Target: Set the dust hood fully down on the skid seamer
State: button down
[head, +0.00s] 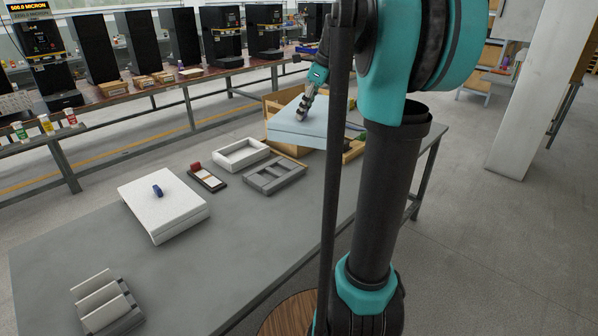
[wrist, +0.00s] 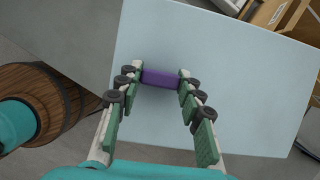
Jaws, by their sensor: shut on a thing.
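The dust hood, a pale blue flat-topped cover (head: 290,126), is at the far right end of the grey table. It fills much of the wrist view (wrist: 225,95), with a purple handle (wrist: 160,78) on top. My gripper (head: 300,126) reaches down to it from above; in the wrist view its fingers (wrist: 160,80) are closed on both ends of the purple handle. The hood overlaps a wooden open-topped tray (head: 355,152); I cannot tell whether it touches it.
A white cover with a blue knob (head: 150,212) stands on the table's left. A white frame (head: 240,153), a grey slotted tray (head: 275,177) and a dark card holder (head: 207,179) lie mid-table. A ribbed rack (head: 105,302) is at the near left. A barrel (wrist: 50,95) stands beside the table.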

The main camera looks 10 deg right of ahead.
notch_tip(320, 180, down, 25)
dwell(0.4)
jog(key=shift+f, duration=0.1)
jog(key=c, duration=1)
grip_release()
